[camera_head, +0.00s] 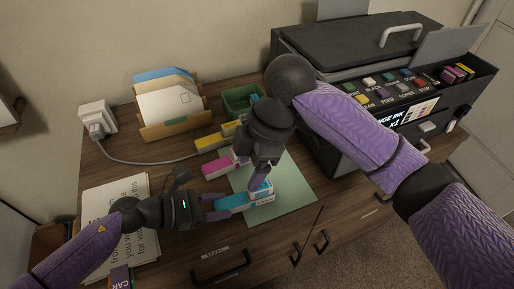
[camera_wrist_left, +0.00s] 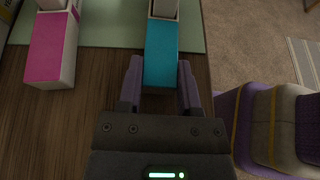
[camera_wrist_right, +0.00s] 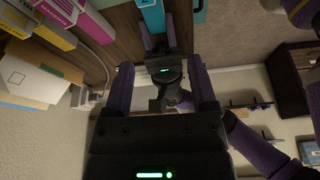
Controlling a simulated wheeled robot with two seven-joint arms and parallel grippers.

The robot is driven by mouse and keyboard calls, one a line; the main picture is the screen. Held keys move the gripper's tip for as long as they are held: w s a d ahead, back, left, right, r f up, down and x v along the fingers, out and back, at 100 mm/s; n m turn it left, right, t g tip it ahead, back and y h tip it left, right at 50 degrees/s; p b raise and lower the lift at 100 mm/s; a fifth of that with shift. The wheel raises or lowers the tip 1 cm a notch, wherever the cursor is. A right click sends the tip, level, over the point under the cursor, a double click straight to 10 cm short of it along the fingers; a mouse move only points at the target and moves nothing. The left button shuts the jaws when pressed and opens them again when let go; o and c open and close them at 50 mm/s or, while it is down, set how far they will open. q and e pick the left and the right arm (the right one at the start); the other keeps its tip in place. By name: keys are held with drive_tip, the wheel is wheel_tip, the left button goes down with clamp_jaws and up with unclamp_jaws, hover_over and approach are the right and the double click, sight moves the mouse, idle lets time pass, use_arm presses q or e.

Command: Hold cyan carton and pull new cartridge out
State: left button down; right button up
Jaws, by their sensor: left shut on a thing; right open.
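The cyan carton (camera_head: 230,202) lies over the front left part of the green blotter (camera_head: 292,188). My left gripper (camera_head: 212,207) is shut on its near end; in the left wrist view the fingers flank the carton (camera_wrist_left: 161,60). A pale cartridge end (camera_wrist_left: 163,8) shows at the carton's far end, cut by the frame edge. In the head view a white and cyan piece (camera_head: 262,190) shows there, partly behind a finger. My right gripper (camera_head: 254,182) is open, fingers down, close over that end; contact cannot be told. The right wrist view shows the cyan carton (camera_wrist_right: 152,18) beyond the fingers.
A magenta carton (camera_head: 217,168) and a yellow carton (camera_head: 209,143) lie behind the cyan one. A green bin (camera_head: 238,101) and an envelope holder (camera_head: 176,128) stand at the back. The printer (camera_head: 345,75) fills the back right. The blotter's right part is clear.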

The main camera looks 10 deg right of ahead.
sight(260, 187)
drive_tip(key=f+h, duration=0.1)
drive_tip(key=f, duration=0.2)
drive_tip(key=w+d+f+h, duration=0.1)
drive_tip(key=f, duration=0.2)
drive_tip(key=d+f+h, duration=0.1)
drive_tip(key=f, duration=0.2)
drive_tip(key=shift+w+f+n+t+h, duration=0.3)
drive_tip(key=shift+n+h, duration=0.1)
clamp_jaws()
